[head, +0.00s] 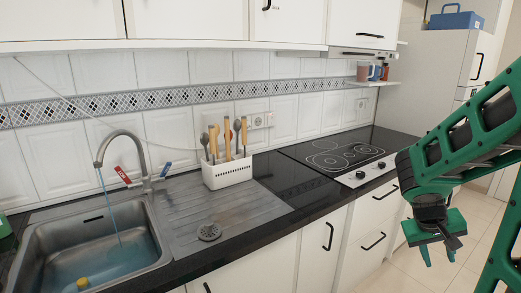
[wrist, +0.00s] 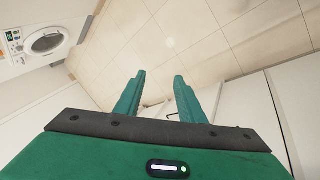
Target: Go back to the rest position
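My green gripper (head: 437,254) hangs at the right of the head view, in front of the counter and over the tiled floor. Its fingers point down. In the wrist view my gripper (wrist: 157,88) shows two green fingers with a clear gap between them and nothing held. It is open and touches nothing that I can see. My arm bends down to it from the right edge of the head view.
A dark counter (head: 277,219) runs across, with a sink (head: 160,262) under running water, a utensil basket (head: 228,173) and a cooktop (head: 345,157). Cabinet doors lie beside my gripper. A washing machine (wrist: 46,41) shows at upper left. Tiled floor (wrist: 190,40) is clear.

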